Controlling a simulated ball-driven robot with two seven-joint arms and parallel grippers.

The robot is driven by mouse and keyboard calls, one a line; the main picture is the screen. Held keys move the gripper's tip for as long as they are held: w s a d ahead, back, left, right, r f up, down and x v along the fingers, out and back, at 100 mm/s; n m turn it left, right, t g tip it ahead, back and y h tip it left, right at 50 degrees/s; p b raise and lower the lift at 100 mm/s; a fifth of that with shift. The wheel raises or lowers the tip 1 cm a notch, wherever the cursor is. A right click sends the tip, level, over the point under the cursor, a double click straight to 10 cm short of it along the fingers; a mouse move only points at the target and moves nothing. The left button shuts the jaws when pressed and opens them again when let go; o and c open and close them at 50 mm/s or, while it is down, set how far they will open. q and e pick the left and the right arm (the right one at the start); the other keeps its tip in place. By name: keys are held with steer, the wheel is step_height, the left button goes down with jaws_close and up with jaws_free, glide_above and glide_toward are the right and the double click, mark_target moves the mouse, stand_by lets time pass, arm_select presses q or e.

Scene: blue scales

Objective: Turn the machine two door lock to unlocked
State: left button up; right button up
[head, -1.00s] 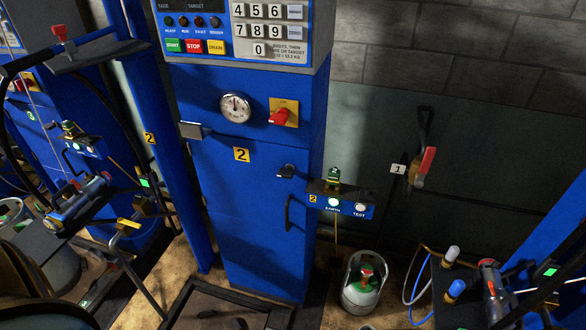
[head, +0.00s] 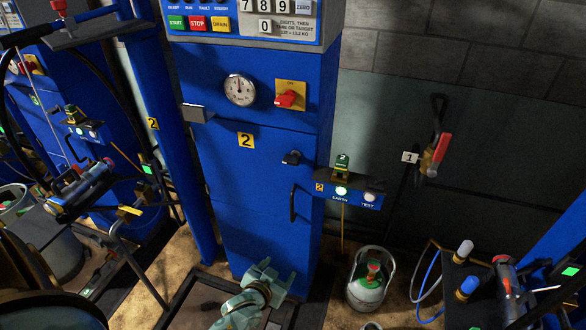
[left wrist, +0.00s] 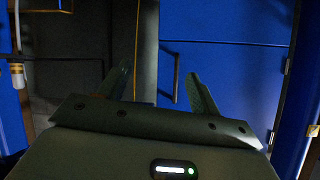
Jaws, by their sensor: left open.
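The machine two cabinet is blue, with a yellow "2" label (head: 246,140) on its door (head: 240,180) in the head view. The door lock (head: 292,158) is a small dark knob at the door's upper right, above a black door handle (head: 292,203). My left gripper (head: 279,277) is in the head view, low in front of the cabinet and well below the lock. It is open and empty. In the left wrist view its two fingers stand apart, with the door handle (left wrist: 176,72) visible between them. My right gripper is not in view.
A red rotary switch (head: 287,99) and a gauge (head: 240,89) sit above the door. An earth and test box (head: 350,196) juts out right of the door. A gas cylinder (head: 368,280) stands on the floor at right.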

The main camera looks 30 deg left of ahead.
arm_select(q)
steer(key=w+a+r+n+t+y, duration=0.1)
steer(key=w+a+r+t, duration=0.25)
steer(key=r, duration=0.55)
steer(key=n+t+y, duration=0.2)
glide_toward(290, 164)
steer(key=b+x, duration=0.3)
steer(key=x, duration=0.7)
steer(key=shift+w, duration=0.2)
steer(key=shift+w+a+r+b, duration=0.15)
steer(key=shift+w+b, duration=0.15)
steer(key=shift+w, duration=0.15)
steer(key=c, duration=1)
